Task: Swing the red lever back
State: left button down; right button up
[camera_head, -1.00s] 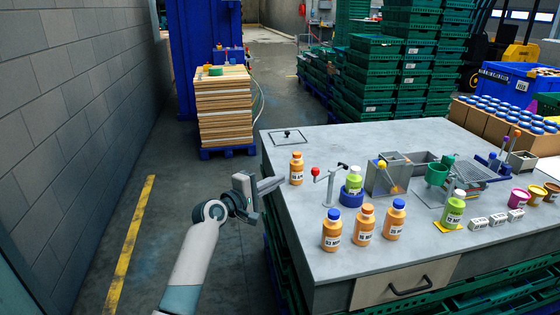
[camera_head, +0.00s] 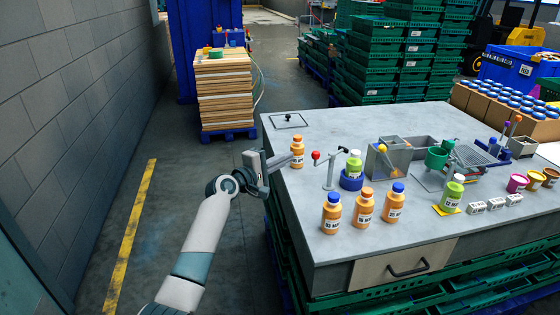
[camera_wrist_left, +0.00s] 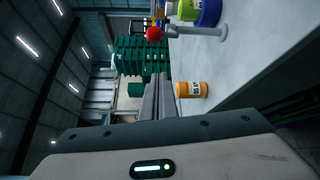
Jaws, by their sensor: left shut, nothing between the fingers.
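The red lever is a small round red knob (camera_head: 315,155) on an arm atop a grey metal post (camera_head: 330,174), at the left part of the table. The arm's other end has a dark tip toward the right. The red knob also shows in the left wrist view (camera_wrist_left: 154,34), near the top. My left gripper (camera_head: 288,159) is shut and empty at the table's left edge, to the left of the knob and apart from it. Its fingers also show in the left wrist view (camera_wrist_left: 161,98). My right gripper is not in view.
An orange bottle (camera_head: 297,158) stands close to my left fingertips, also seen in the left wrist view (camera_wrist_left: 190,89). A green bottle (camera_head: 354,164) stands in a blue ring (camera_head: 351,181) right of the post. Several bottles stand in front. The table's (camera_head: 290,215) left front is bare.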

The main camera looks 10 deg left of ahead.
pick_arm(q)
jog(key=w+d+p, duration=0.1)
jog(key=d+p, duration=0.2)
jog(key=d, duration=0.3)
jog(key=shift+w+r+p, duration=0.15)
jog(key=shift+w+p, duration=0.2)
dwell(0.7)
